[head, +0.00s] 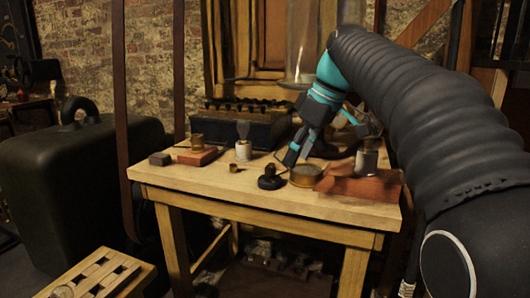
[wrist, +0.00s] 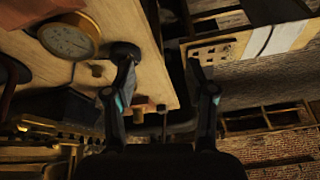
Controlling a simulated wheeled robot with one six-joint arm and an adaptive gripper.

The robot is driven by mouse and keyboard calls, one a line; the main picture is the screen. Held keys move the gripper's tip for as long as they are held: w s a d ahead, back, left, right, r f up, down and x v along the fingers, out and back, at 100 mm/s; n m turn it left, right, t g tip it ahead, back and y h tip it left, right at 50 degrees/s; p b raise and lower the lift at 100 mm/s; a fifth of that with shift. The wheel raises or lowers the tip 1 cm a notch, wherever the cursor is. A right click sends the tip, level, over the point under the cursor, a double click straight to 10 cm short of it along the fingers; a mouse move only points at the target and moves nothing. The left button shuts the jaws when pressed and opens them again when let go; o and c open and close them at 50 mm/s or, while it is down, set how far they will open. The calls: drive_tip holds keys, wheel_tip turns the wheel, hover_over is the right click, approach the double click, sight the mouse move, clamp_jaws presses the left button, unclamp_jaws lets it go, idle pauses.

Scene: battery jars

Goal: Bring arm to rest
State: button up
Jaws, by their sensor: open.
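My gripper (head: 297,152) hangs at the end of my arm over the wooden table, near its middle right. It also shows in the wrist view (wrist: 160,60), where its two dark fingers with teal marks stand wide apart with nothing between them. A brass round dial (head: 305,175) lies on the table close to the gripper; it also shows in the wrist view (wrist: 68,38). A small black knob-like piece (head: 270,178) is beside it. A grey metal-topped jar (head: 367,160) stands on a red-brown block at the right. Whether a finger touches anything I cannot tell.
The wooden table (head: 160,180) also bears a white jar (head: 243,152), a small brass cup (head: 234,168), a brass piece on a red block (head: 197,148) and a dark ribbed case (head: 240,125). A slatted wooden top (head: 105,270) is at lower left. The table's front left is clear.

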drive_tip(key=s+d+f+m+t+h, duration=0.1)
drive_tip(key=s+d+f+m, duration=0.1)
drive_tip(key=s+f+m, duration=0.3)
drive_tip(key=d+f+m+t+h, duration=0.1)
drive_tip(key=d+f+m, duration=0.2)
drive_tip(key=f, duration=0.4)
drive_tip(key=s+d+f+m+t+h, duration=0.1)
drive_tip(key=s+f, duration=0.4)
drive_tip(key=s, duration=0.5)
drive_tip(key=s+d+f+m+h, duration=0.1)
drive_tip(key=s+d+f+m, duration=0.1)
drive_tip(key=s+f, duration=0.4)
drive_tip(key=shift+s+d+t, duration=0.35)
drive_tip(key=shift+s+t, duration=0.05)
drive_tip(key=shift+s, duration=1.45)
